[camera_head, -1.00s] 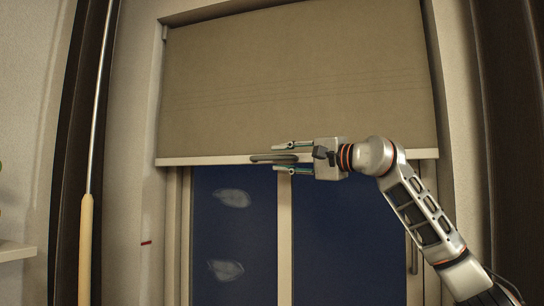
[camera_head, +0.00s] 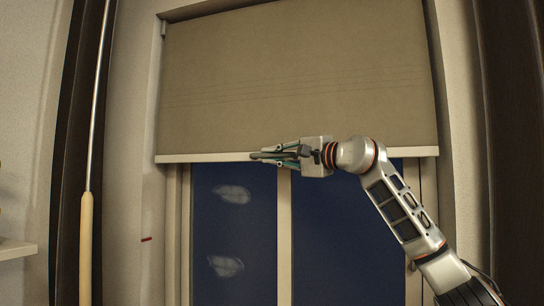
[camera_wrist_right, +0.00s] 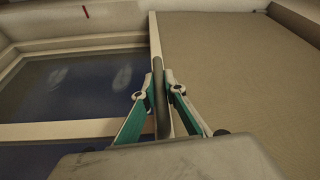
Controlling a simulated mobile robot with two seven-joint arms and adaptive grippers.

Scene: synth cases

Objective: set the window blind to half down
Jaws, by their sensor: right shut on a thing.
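The beige window blind (camera_head: 300,75) hangs down over the upper part of the window, and the dark glass (camera_head: 340,230) shows below it. A pale bottom bar (camera_head: 205,158) runs along its lower edge, with a dark grey handle (camera_head: 262,155) at its middle. My right gripper (camera_head: 276,153) is shut on the handle, reaching in from the right. In the right wrist view the handle (camera_wrist_right: 159,85) stands between the two fingers of the right gripper (camera_wrist_right: 160,88). The blind (camera_wrist_right: 235,60) fills the right side there. My left gripper is not in view.
A red mark (camera_head: 146,239) is on the wall left of the window. A pole with a wooden grip (camera_head: 86,235) stands further left, by a dark upright strip. A pale shelf (camera_head: 15,250) is at the left edge.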

